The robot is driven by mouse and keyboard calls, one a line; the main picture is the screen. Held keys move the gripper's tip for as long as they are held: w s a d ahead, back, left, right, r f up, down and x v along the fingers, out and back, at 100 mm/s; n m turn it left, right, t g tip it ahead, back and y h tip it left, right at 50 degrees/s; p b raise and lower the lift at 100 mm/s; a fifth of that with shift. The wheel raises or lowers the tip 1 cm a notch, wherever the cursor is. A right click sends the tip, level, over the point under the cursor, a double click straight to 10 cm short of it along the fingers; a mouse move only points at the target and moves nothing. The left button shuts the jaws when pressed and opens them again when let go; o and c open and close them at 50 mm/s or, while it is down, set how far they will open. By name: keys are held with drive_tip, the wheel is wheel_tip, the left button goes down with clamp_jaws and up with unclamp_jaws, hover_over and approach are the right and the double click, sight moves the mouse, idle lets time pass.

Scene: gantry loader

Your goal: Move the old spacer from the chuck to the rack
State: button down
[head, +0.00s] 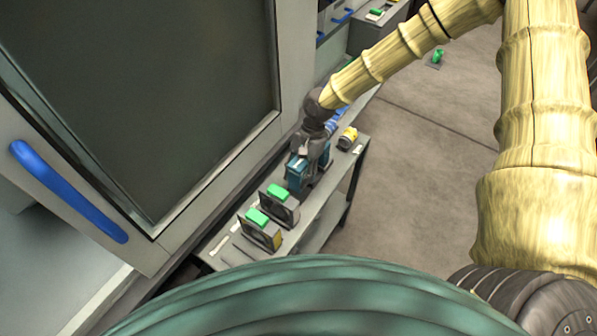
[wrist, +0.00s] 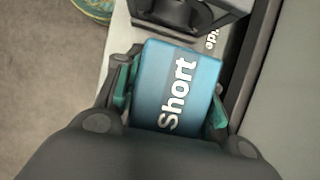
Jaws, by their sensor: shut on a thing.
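My gripper (head: 312,158) is over the narrow bench beside the machine. It is shut on a blue block marked "Short" (head: 297,171), with one finger on each side. In the wrist view, my gripper (wrist: 167,100) has its teal-padded fingers against the sides of the blue block (wrist: 180,85). The block is at or just above the bench top; I cannot tell if it rests there. I cannot tell if this block is the old spacer. The chuck is not in view. The rack appears to be the labelled bench top (head: 323,203).
Two dark blocks with green tops (head: 279,206) (head: 261,231) stand nearer on the bench. A yellow-and-dark piece (head: 347,138) is beyond my gripper. The machine's large dark-windowed door (head: 140,90) with a blue handle (head: 68,190) borders the bench. Floor to the right (head: 420,170) is clear.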

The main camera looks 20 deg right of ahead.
drive_tip(key=shift+f+b, duration=0.7)
drive_tip(key=shift+f, duration=0.95)
drive_tip(key=shift+f, duration=0.25)
drive_tip(key=c, duration=0.8)
unclamp_jaws()
drive_tip(key=v, duration=1.2)
